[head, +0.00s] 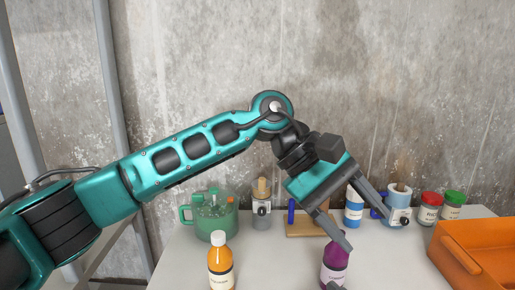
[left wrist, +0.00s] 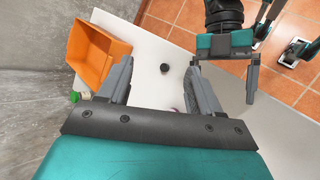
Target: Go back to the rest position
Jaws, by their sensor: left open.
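My left gripper (head: 373,234) is open and empty above the white table, its two fingers spread wide. One fingertip is in front of the upper part of a purple bottle (head: 334,268); I cannot tell whether they touch. The left wrist view shows the same open fingers (left wrist: 162,92), with a small dark round object (left wrist: 165,68) on the table between them, farther off. My right gripper (left wrist: 228,68) shows at the upper right of the left wrist view, partly hidden; its opening is unclear.
An orange bin (head: 480,252) stands at the right of the table (head: 290,262). An orange bottle (head: 220,262) is in front. A green pitcher (head: 212,216), a blue-labelled bottle (head: 353,208) and red-lidded (head: 430,207) and green-lidded jars (head: 453,205) stand along the back, near the concrete wall.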

